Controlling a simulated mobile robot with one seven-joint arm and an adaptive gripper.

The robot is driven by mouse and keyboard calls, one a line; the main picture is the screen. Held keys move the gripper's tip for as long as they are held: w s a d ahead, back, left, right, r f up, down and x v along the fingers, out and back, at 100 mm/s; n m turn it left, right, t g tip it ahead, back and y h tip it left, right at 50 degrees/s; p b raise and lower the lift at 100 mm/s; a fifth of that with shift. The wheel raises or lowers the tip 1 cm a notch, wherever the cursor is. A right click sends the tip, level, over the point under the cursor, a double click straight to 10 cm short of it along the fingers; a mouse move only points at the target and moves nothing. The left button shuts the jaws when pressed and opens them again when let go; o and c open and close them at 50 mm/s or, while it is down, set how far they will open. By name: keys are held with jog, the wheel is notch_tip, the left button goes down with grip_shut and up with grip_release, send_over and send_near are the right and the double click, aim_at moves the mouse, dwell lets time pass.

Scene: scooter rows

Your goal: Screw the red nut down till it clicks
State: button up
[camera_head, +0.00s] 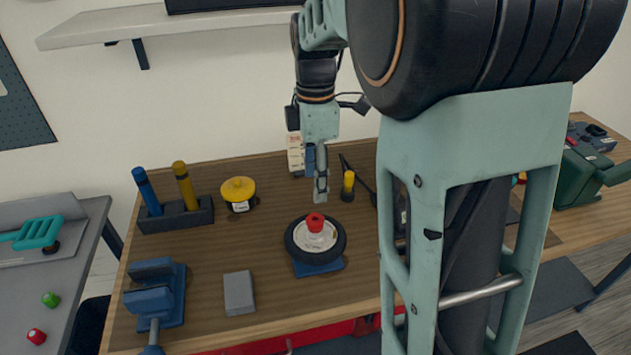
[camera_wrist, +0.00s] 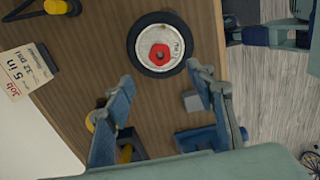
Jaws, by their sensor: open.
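The red nut (camera_head: 315,222) sits at the centre of a small black-tyred wheel (camera_head: 298,250) with a pale hub. The wheel lies flat on a blue base (camera_head: 318,268) on the workbench. In the wrist view the red nut (camera_wrist: 159,54) shows as a red ring on the light hub disc (camera_wrist: 146,42), beyond the fingertips. My gripper (camera_head: 320,190) points down just above the nut in the head view and does not touch it. Its two blue fingers in the wrist view (camera_wrist: 160,80) are spread apart with nothing between them.
A blue vise (camera_head: 155,295) and a grey block (camera_head: 239,293) stand on the bench's left front. A dark holder (camera_head: 176,217) carries a blue and a yellow tool. A yellow-topped round item (camera_head: 238,192) stands behind.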

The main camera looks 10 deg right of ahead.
aim_at(315, 220)
jog(key=shift+n, duration=0.6)
notch_tip(315, 220, down, 11)
jog(key=shift+r, duration=0.1)
jog(key=shift+c, duration=0.6)
jog(key=c, duration=1.1)
jog(key=m+p, duration=0.1)
jog(key=m, duration=0.4)
jog(key=shift+p, duration=0.4)
jog(key=m+p, duration=0.1)
jog(key=m, duration=0.4)
jog(key=shift+m, duration=0.4)
jog(key=m+p, duration=0.2)
jog(key=m, duration=0.3)
jog(key=shift+r+m, duration=0.1)
jog(key=shift+m, duration=0.3)
jog(key=m+p, duration=0.2)
jog(key=m, duration=0.3)
jog(key=shift+w, duration=0.1)
